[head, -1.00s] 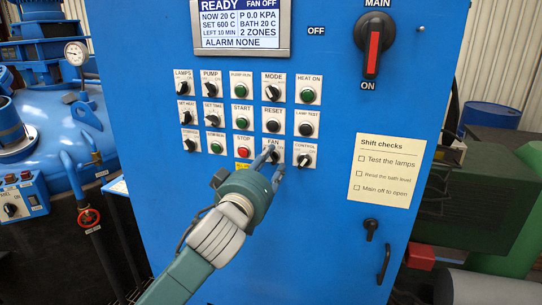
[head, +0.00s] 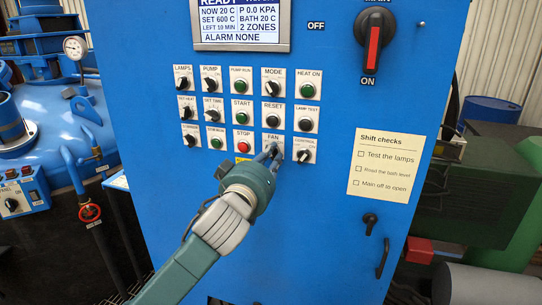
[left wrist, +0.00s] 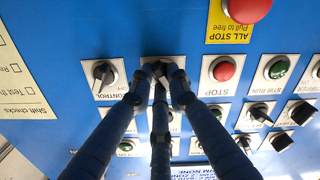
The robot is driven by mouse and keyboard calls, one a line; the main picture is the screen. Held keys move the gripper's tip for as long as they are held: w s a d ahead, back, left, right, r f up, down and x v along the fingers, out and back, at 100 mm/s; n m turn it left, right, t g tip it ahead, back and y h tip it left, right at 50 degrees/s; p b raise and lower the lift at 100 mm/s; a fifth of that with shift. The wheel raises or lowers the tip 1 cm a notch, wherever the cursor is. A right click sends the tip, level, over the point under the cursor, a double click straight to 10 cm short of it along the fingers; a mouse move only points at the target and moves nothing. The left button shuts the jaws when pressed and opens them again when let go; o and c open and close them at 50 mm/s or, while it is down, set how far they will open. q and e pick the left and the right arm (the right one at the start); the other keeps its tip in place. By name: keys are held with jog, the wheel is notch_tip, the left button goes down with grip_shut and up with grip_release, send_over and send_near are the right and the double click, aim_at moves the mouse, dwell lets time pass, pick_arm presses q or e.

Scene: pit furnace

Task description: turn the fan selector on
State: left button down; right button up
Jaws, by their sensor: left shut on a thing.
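The fan selector (head: 272,137) is in the bottom row of the blue control panel. It sits between the red stop button (head: 243,146) and the control selector (head: 304,156). My left gripper (head: 274,153) is at the fan selector, with its fingers closed on the knob and covering most of it. In the left wrist view, the dark fingers of my left gripper (left wrist: 160,78) meet at the fan selector (left wrist: 150,60), so its knob angle is hard to read. The control selector (left wrist: 104,74) is beside them. My right gripper is not in view.
The display (head: 240,25) shows its lower lines, with its top line cut off. Rows of buttons and selectors surround the fan selector closely. The main switch (head: 374,48) is up right and a shift checks note (head: 393,165) is at right.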

pick_arm(q)
jog(key=m+p, duration=0.2)
jog(key=m, duration=0.4)
jog(key=shift+m+p, duration=0.3)
jog(key=m, duration=0.1)
jog(key=m+p, duration=0.1)
jog(key=m, duration=0.3)
jog(key=shift+f+p, duration=0.25)
jog(key=shift+p, duration=0.15)
jog(key=c, duration=1.7)
grip_release()
jog(key=shift+o, duration=0.2)
jog(key=shift+s+a, duration=0.1)
jog(key=shift+s, duration=0.1)
jog(key=v, duration=1.1)
jog(key=shift+s, duration=0.3)
